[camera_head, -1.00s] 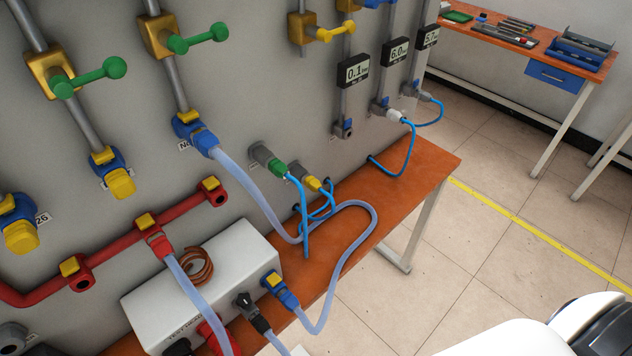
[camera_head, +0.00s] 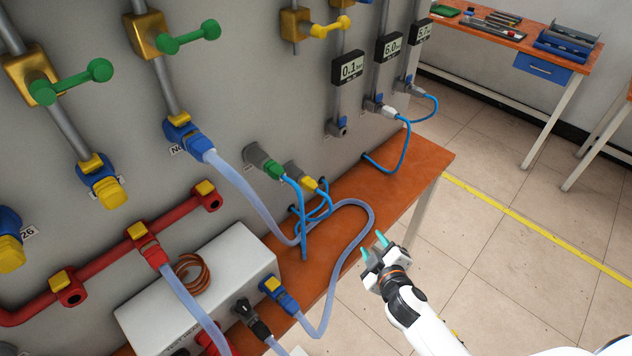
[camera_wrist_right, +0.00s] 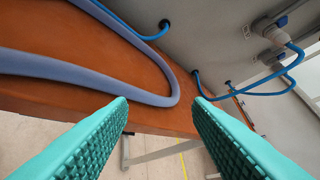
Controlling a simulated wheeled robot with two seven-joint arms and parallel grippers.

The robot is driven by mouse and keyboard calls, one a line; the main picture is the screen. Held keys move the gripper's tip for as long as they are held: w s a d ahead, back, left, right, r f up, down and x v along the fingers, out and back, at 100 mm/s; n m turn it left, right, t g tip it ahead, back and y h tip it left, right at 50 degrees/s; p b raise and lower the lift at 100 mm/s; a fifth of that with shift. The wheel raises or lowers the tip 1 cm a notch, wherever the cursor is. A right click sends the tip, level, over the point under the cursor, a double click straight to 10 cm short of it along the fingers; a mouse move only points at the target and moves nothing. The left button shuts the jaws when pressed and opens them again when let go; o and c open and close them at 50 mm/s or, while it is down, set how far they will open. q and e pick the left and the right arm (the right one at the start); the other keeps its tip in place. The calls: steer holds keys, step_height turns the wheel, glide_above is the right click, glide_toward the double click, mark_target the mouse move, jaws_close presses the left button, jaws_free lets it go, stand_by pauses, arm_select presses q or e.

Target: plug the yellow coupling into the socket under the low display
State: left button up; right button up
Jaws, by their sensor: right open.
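The yellow coupling (camera_head: 311,184) sits in a grey holder (camera_head: 296,171) low on the panel, with a blue hose on it. The low display (camera_head: 351,68) reads 0.1. The socket (camera_head: 338,128) under it is grey with a blue tab and has no coupling in it. My right gripper (camera_head: 372,248) is open and empty, in front of the bench edge, to the right of and below the yellow coupling. In the right wrist view its teal fingers (camera_wrist_right: 161,105) are apart with nothing between them. My left gripper is not in view.
A green coupling (camera_head: 273,168) sits beside the yellow one. A white coupling (camera_head: 389,111) is plugged under the 6.0 display (camera_head: 390,46). A thick pale hose (camera_head: 347,204) loops over the orange bench (camera_head: 420,168). A white box (camera_head: 225,262) stands at the left.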

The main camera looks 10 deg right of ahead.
steer(key=w+a+r+n+t+y, duration=0.3)
steer(key=w+r+n, duration=0.15)
steer(key=r, duration=0.25)
steer(key=n+g+y, duration=0.2)
steer(key=n+y, duration=0.6)
steer(key=n, duration=0.3)
glide_toward(317, 190)
steer(key=x, duration=0.2)
steer(key=shift+w+a, duration=0.25)
steer(key=shift+a, duration=0.1)
steer(key=shift+p+x, duration=0.3)
steer(key=shift+x, duration=4.25)
steer(key=shift+d, duration=0.15)
jaws_close()
